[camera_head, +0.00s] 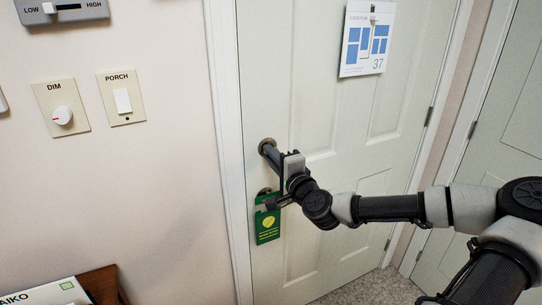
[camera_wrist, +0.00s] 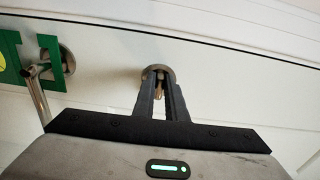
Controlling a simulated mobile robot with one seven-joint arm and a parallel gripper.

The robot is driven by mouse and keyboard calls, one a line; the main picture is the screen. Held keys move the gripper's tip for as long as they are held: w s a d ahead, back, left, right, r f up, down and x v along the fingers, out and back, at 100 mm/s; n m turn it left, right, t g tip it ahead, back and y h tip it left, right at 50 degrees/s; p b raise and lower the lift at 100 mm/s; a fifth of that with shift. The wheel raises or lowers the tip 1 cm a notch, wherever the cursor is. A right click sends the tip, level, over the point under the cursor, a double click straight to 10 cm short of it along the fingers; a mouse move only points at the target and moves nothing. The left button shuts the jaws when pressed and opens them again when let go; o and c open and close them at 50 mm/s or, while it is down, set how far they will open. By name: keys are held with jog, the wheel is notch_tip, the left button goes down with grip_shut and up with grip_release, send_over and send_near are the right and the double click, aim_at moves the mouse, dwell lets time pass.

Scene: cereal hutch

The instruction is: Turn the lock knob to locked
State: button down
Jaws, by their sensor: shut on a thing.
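The lock knob (camera_head: 267,144) is on a round plate on the pale door, above the door handle. My gripper (camera_head: 271,153) reaches it from the lower right, its fingers against the plate. In the wrist view, the small brass-coloured knob (camera_wrist: 159,88) shows between the two dark fingertips of my gripper (camera_wrist: 160,78), which are shut on it. The fingers hide part of the knob, and I cannot tell whether its angle means locked or unlocked.
A green hanger (camera_head: 267,226) hangs from the door handle just below the knob. The metal lever (camera_wrist: 37,92) shows left of my fingers in the wrist view. A porch switch (camera_head: 122,101) and a dim dial (camera_head: 62,115) are on the left wall. A paper sheet (camera_head: 367,40) hangs higher on the door.

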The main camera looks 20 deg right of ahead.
jog(key=c, duration=1.8)
grip_release()
jog(key=shift+s, duration=0.15)
jog(key=s+p, duration=1.3)
jog(key=s, duration=0.4)
jog(key=shift+d+p, duration=0.3)
jog(key=shift+p, duration=0.1)
